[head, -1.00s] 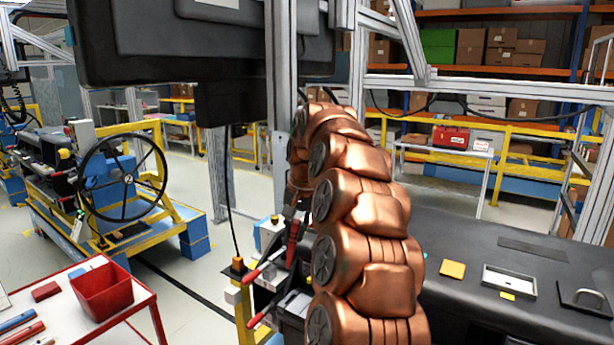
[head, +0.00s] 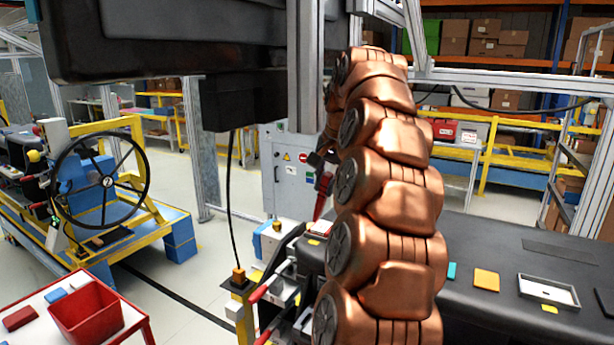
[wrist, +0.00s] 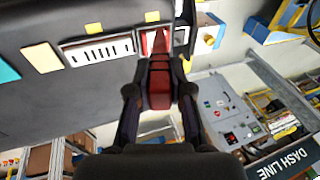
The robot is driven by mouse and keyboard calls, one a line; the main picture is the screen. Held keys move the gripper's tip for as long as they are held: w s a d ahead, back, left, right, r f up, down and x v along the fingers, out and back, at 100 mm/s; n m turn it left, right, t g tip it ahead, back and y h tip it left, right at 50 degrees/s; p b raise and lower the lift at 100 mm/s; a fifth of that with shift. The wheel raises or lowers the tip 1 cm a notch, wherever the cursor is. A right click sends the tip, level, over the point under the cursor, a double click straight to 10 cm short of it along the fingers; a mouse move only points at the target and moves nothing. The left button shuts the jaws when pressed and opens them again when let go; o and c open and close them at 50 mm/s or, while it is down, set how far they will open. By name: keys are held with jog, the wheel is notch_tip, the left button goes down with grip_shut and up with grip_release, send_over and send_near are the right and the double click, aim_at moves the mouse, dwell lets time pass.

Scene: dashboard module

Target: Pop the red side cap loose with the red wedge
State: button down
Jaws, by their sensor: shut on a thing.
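My gripper (wrist: 158,88) is shut on the red wedge (wrist: 160,72) in the wrist view, with a finger on each side of its thick end. The wedge's thin end points at a small pale-framed recess (wrist: 146,43) at the edge of the dark dashboard (wrist: 60,100). Red shows inside that frame, but I cannot tell cap from wedge tip, or whether they touch. In the head view my gripper (head: 320,160) holds the wedge (head: 322,195) pointing down above the dashboard's left end, over a small red-and-white part (head: 319,228).
A pale vent frame (wrist: 97,51) and an orange square (wrist: 42,57) lie beside the recess. Red-handled clamps (head: 262,293) stand at the dashboard's near left end. A metal post (head: 305,70) and a dark overhead unit (head: 240,102) are close to my arm. A red bin (head: 88,315) sits lower left.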

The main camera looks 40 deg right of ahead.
aim_at(324, 203)
jog(key=shift+w+d, duration=0.1)
jog(key=shift+w, duration=0.25)
jog(key=shift+f+b, duration=0.65)
jog(key=shift+f, duration=0.4)
jog(key=shift+f+b, duration=0.6)
jog(key=shift+f, duration=1.4)
jog(key=shift+w+r, duration=0.1)
jog(key=shift+r, duration=0.45)
jog(key=shift+r+p, duration=1.5)
jog(key=shift+r, duration=1.5)
